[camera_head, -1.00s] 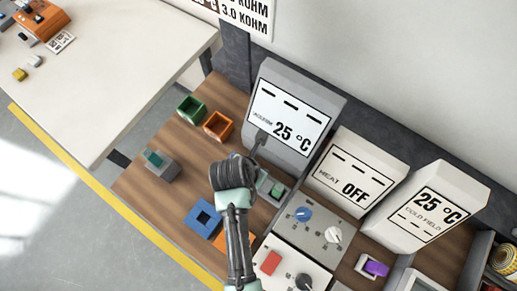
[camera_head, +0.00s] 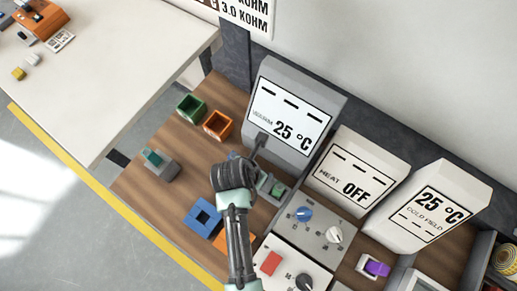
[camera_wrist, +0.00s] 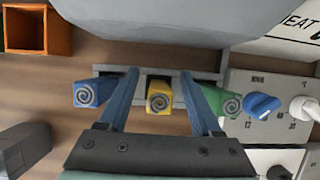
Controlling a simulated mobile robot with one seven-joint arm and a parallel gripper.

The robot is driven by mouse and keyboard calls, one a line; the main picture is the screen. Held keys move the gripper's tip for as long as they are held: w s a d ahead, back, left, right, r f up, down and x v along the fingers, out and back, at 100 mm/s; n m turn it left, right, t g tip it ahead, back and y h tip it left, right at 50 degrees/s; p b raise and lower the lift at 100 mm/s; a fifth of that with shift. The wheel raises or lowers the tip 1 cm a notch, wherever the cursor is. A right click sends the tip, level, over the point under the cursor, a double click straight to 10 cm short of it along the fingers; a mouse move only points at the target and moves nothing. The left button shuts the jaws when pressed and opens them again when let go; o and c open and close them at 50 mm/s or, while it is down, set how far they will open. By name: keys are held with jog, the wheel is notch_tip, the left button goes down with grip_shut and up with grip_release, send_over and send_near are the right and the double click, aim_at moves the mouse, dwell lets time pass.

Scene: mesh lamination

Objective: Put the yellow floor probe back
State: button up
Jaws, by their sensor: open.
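In the wrist view the yellow probe (camera_wrist: 159,97), with a spiral on its end face, stands in the middle of a grey rack (camera_wrist: 112,71). A blue probe (camera_wrist: 87,94) is to its left and a green one (camera_wrist: 222,101) to its right. My gripper (camera_wrist: 158,80) is open, its two fingers apart on either side of the yellow probe, with visible gaps. In the head view my wrist hides most of the rack and the yellow probe; one dark finger of my gripper (camera_head: 259,144) shows beside the 25 °C display.
The grey display housing (camera_head: 293,112) rises close behind the rack. Green (camera_head: 190,106) and orange (camera_head: 217,124) open boxes stand left of it. A knob panel (camera_head: 318,236) lies to the right.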

jog(key=v, duration=1.3)
jog(key=shift+w+d, duration=0.1)
